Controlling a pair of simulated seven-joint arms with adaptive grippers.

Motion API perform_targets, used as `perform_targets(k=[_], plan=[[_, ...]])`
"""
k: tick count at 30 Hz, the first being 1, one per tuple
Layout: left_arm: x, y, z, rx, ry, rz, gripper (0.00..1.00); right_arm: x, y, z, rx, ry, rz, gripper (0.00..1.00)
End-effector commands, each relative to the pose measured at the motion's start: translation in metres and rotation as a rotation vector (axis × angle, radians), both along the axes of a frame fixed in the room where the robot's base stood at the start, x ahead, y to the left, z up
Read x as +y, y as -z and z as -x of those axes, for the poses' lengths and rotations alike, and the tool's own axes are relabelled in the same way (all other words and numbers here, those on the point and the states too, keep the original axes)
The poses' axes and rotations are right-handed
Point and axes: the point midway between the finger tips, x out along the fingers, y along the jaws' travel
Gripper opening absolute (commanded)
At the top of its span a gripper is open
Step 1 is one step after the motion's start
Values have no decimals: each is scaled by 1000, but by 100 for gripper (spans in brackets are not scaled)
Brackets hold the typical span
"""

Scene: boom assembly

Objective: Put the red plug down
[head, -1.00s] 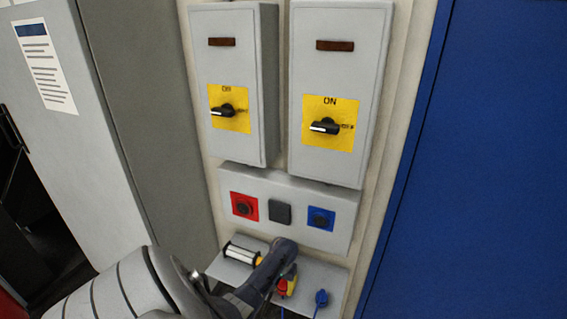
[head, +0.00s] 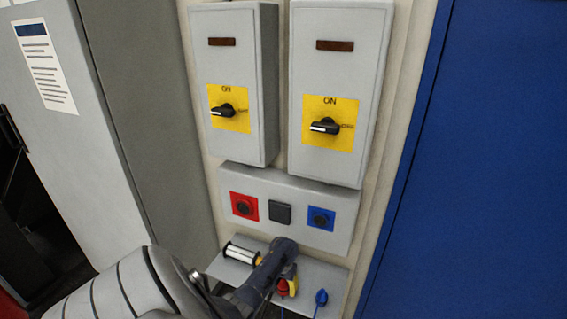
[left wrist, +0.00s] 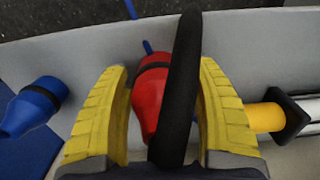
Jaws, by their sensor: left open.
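The red plug (head: 282,287) is at the lower shelf (head: 330,272), below the socket panel. In the left wrist view the red plug (left wrist: 146,100) has a dark band near its top and lies between my two yellow fingers. A dark upright bar crosses in front of its right side. My left gripper (head: 289,284) is open around the plug; it also shows in the left wrist view (left wrist: 165,110). The head view shows the plug only partly, beside a yellow finger. My right gripper is in neither view.
A blue plug (head: 321,297) stands right of the red one on the shelf. A white cylinder with a yellow end (head: 240,254) lies to the left. The panel above has a red socket (head: 244,206) and a blue socket (head: 321,218). Two grey switch boxes hang higher.

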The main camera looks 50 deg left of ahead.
Motion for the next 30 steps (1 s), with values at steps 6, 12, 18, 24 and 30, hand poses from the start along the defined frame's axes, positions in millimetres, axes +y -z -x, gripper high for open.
perform_targets(k=[6,12,18,24,30], plan=[[0,-27,-2,-5,0,-1,61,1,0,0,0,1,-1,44],[0,-61,-2,-5,-1,-1,61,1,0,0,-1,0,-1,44],[0,-90,-1,-3,-1,-1,61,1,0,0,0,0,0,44],[0,-108,-1,-3,-1,-1,61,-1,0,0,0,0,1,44],[0,-115,-1,-1,0,0,61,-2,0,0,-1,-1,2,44]])
